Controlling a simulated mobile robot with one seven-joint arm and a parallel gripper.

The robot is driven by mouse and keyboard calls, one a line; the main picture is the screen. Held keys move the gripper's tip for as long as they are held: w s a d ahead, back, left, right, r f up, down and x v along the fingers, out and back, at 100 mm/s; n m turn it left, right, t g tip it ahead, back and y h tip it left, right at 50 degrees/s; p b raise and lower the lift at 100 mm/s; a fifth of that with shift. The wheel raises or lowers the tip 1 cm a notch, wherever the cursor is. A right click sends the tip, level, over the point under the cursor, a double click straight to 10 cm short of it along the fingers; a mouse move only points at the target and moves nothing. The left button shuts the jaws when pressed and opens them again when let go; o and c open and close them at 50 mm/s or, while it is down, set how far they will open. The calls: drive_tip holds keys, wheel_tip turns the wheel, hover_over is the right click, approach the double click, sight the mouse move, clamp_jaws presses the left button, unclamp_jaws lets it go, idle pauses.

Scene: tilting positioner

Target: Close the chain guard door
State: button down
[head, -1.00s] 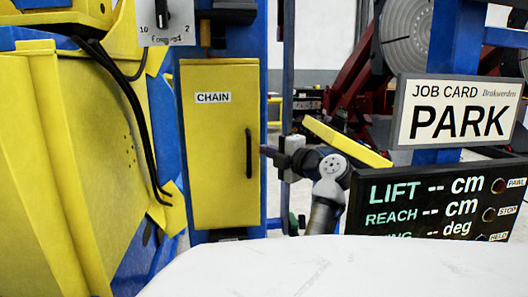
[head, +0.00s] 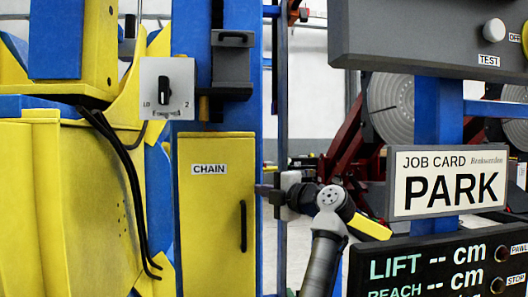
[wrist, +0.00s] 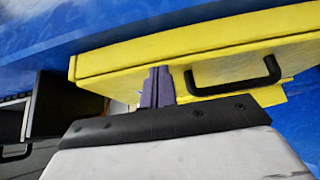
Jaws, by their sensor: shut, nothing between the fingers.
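The yellow chain guard door (head: 210,215), labelled CHAIN, is on the blue column at centre left in the head view. It looks flush with its frame there. Its black handle (head: 243,226) is upright on the right edge. In the wrist view the door (wrist: 200,45) runs across the top, with the handle (wrist: 235,78) right of my fingers. My gripper (head: 262,190) is at the door's right edge in the head view. In the wrist view its fingers (wrist: 158,82) are together and empty, at or very near the yellow door; I cannot tell whether they touch.
A grey switch box (head: 167,88) and a black latch-like fitting (head: 232,65) are on the column above the door. A JOB CARD PARK sign (head: 449,182) and a black display panel (head: 440,265) stand at the right. Black cables (head: 125,180) hang at the left.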

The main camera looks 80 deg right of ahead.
sight(254, 144)
wheel_tip(254, 144, up, 11)
drive_tip(key=shift+f+p, duration=0.1)
drive_tip(key=shift+p, duration=0.85)
drive_tip(key=shift+r, duration=0.35)
